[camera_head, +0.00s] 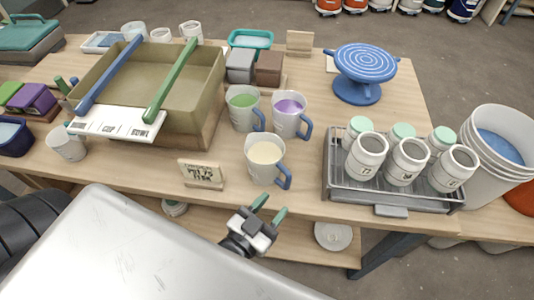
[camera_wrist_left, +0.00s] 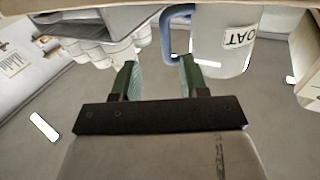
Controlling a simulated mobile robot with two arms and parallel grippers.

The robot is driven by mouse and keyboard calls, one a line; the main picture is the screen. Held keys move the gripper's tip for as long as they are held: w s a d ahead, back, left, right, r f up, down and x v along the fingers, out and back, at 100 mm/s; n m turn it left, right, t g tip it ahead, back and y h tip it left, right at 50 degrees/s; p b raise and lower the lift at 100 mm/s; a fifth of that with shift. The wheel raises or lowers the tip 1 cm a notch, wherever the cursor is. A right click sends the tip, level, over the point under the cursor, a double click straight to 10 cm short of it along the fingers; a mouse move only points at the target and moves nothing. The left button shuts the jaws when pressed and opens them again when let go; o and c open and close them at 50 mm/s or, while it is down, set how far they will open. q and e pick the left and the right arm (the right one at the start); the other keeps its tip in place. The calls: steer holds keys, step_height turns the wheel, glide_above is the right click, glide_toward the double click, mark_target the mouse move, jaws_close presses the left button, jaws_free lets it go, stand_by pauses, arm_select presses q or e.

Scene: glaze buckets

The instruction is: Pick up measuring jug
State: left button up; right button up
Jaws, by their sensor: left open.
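A white measuring jug (camera_head: 263,160) with cream-coloured contents and a blue handle stands near the front edge of the table. Two similar jugs stand behind it, one with green contents (camera_head: 242,108) and one with purple contents (camera_head: 289,114). My left gripper (camera_head: 269,209) has green fingers and is open and empty, just in front of the table edge, below the cream jug. In the left wrist view, a jug (camera_wrist_left: 225,45) with a blue handle and a dark printed label is ahead and to the right of the open fingers (camera_wrist_left: 158,75). My right gripper is not in view.
A small sign (camera_head: 202,174) stands left of the cream jug. A large tan basin (camera_head: 170,85) with a front board is at the left. A grey rack (camera_head: 390,195) of white jars is at the right. A blue turntable (camera_head: 362,72) stands behind. Bare tabletop lies between jug and rack.

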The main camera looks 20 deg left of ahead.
mark_target(286, 185)
arm_select(q)
steer(key=shift+a+p+x, duration=0.2)
steer(key=shift+p+x, duration=0.1)
steer(key=shift+x, duration=1.65)
steer(key=shift+a+p+x, duration=0.15)
steer(key=shift+p+x, duration=0.1)
steer(key=shift+x, duration=1.65)
steer(key=shift+c, duration=0.2)
jaws_close()
steer(key=shift+w+r, duration=0.1)
